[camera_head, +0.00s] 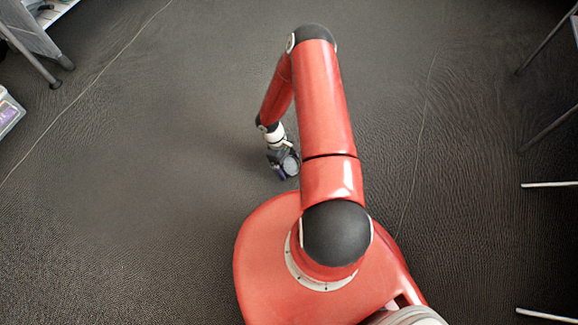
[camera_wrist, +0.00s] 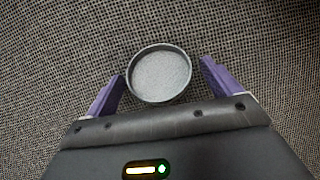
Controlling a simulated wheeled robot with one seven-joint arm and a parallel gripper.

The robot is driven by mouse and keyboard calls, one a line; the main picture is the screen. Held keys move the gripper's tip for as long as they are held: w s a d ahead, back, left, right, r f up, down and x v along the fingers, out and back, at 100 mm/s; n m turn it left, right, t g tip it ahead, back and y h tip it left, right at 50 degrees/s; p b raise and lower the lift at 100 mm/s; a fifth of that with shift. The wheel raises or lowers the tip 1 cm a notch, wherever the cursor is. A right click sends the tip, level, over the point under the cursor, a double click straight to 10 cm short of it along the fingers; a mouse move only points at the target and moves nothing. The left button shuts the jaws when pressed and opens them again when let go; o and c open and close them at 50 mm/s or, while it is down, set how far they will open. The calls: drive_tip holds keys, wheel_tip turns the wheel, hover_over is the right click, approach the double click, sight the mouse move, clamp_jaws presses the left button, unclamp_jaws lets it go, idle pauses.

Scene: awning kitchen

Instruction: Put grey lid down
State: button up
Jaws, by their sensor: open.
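The grey lid (camera_wrist: 160,75) is round with a raised rim and a speckled light grey inside. In the wrist view it sits between the two purple fingers of my gripper (camera_wrist: 162,85), which is open. There is a gap between the lid and the right finger; the left finger is close to the rim, and I cannot tell whether it touches. In the head view the lid (camera_head: 290,165) shows as a small light disc at my gripper (camera_head: 284,164), low over the dark floor beside my base. The lid appears to lie on the floor, but its exact height is hard to tell.
The dark textured floor (camera_head: 130,200) is clear around my gripper. Furniture with metal legs (camera_head: 45,65) stands at the upper left, and a white and purple object (camera_head: 8,112) is at the left edge. Thin legs (camera_head: 548,130) show at the right.

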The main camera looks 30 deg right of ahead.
drive_tip(key=c, duration=1.1)
drive_tip(key=shift+c, duration=0.2)
